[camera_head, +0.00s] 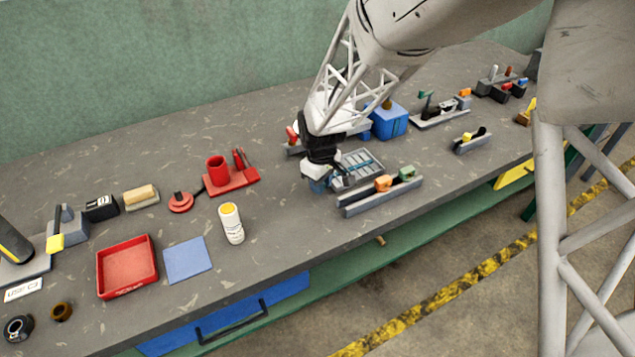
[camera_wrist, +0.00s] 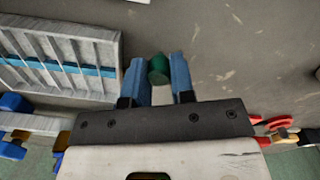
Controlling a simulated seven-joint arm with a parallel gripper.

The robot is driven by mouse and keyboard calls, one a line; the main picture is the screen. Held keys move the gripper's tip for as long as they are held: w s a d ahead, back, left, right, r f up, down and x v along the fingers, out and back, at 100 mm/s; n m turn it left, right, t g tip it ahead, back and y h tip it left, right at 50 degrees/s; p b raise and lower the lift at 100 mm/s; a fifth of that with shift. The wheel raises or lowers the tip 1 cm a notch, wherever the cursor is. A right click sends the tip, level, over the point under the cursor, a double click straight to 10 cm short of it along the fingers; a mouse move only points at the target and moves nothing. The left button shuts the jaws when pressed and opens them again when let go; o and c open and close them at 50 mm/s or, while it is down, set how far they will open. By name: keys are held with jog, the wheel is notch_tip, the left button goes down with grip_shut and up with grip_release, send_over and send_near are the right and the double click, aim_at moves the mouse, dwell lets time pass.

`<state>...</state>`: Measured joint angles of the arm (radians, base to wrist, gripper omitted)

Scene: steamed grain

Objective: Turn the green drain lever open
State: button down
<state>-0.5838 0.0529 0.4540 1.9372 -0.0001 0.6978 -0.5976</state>
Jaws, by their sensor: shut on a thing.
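In the wrist view a green knob (camera_wrist: 158,68), which looks like the drain lever's grip, sits between the two blue fingertips of my gripper (camera_wrist: 159,77). The fingers are shut on it from both sides. In the head view my gripper (camera_head: 319,185) is low over the bench, just left of a grey slotted tray. The lever itself is hidden there behind the gripper. The lever's base and pivot are not clear in either view, so I cannot tell its angle.
The grey slotted tray (camera_head: 373,159) with a blue strip stands close beside my gripper; it also shows in the wrist view (camera_wrist: 60,22). A grey rail (camera_head: 381,199) with orange and green blocks is to the right. Bare bench lies between.

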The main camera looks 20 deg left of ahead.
jog(key=shift+d+n, duration=0.1)
jog(key=shift+n, duration=0.2)
jog(key=c, duration=1)
grip_release()
jog(key=shift+o, duration=0.2)
jog(key=shift+r, duration=0.15)
notch_tip(320, 180, up, 7)
jog(key=shift+w+r, duration=0.1)
jog(key=shift+r, duration=0.2)
